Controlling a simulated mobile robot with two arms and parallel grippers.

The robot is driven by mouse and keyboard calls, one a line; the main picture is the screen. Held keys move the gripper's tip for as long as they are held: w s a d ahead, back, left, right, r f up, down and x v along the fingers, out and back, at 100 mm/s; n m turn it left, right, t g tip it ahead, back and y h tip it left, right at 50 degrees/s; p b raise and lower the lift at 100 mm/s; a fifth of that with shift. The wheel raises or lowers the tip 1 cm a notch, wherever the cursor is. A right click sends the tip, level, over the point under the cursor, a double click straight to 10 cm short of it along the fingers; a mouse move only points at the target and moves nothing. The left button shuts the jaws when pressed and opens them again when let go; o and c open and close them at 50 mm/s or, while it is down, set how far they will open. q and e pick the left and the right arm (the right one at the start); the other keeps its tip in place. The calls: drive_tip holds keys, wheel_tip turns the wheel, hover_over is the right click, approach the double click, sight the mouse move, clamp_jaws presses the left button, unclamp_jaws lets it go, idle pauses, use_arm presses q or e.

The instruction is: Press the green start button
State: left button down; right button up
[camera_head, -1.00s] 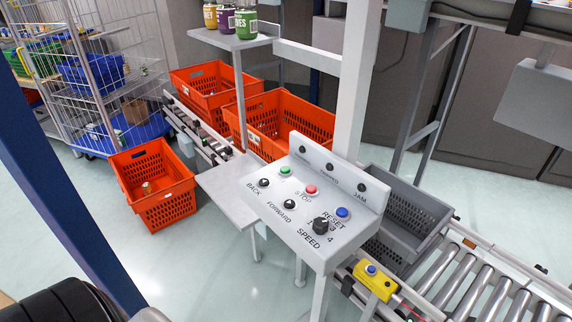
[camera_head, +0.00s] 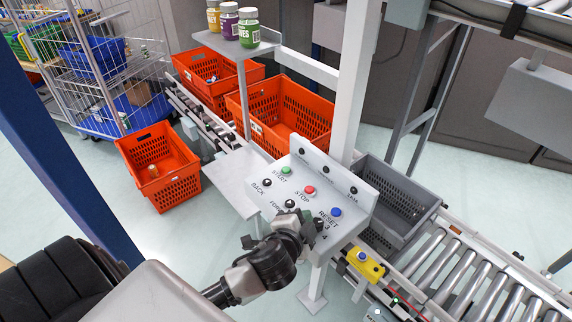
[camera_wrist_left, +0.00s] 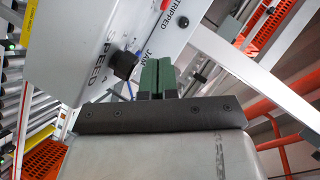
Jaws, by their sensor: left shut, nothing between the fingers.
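The green start button (camera_head: 286,170) is on the far left of the grey control panel (camera_head: 275,200), under the label START. A red stop button (camera_head: 309,190) and a blue reset button (camera_head: 336,212) sit to its right. My left gripper (camera_head: 312,218) is over the panel's near right part, by the speed knob, apart from the green button. In the left wrist view its green fingertips (camera_wrist_left: 158,80) are shut together with nothing between them, beside the black speed knob (camera_wrist_left: 122,64). The green button does not show there. My right gripper is not in view.
Orange totes (camera_head: 285,112) stand behind and left of the panel, and another orange tote (camera_head: 158,165) is on the left. A grey tote (camera_head: 392,205) and a roller conveyor (camera_head: 450,270) lie to the right. A shelf (camera_head: 237,42) with jars stands above.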

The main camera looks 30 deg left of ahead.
use_arm(q)
drive_tip(key=w+d+r+m+t+h, duration=0.2)
drive_tip(key=w+d+r+m+h, duration=0.3)
drive_tip(key=m, duration=0.6)
drive_tip(key=w+d+r+m+t+h, duration=0.1)
drive_tip(key=w+r+m+h, duration=0.3)
drive_tip(key=r+m+h, duration=0.45)
drive_tip(key=w+a+f+m+g+y, duration=0.1)
drive_tip(key=w+a+m+g+y, duration=0.1)
drive_tip(key=a+m, duration=0.4)
drive_tip(key=w+a+f+m+g+y, duration=0.2)
drive_tip(key=a+m+g+y, duration=0.1)
drive_tip(key=a, duration=0.4)
drive_tip(key=w+a+f+m+g+y+p, duration=0.1)
drive_tip(key=w+a+f+m+g+y, duration=0.1)
drive_tip(key=a+m, duration=0.5)
drive_tip(key=shift+a+m+g+y, duration=0.3)
drive_tip(key=shift+m+g+y, duration=0.2)
drive_tip(key=shift+m+y, duration=0.55)
drive_tip(key=shift+f, duration=0.15)
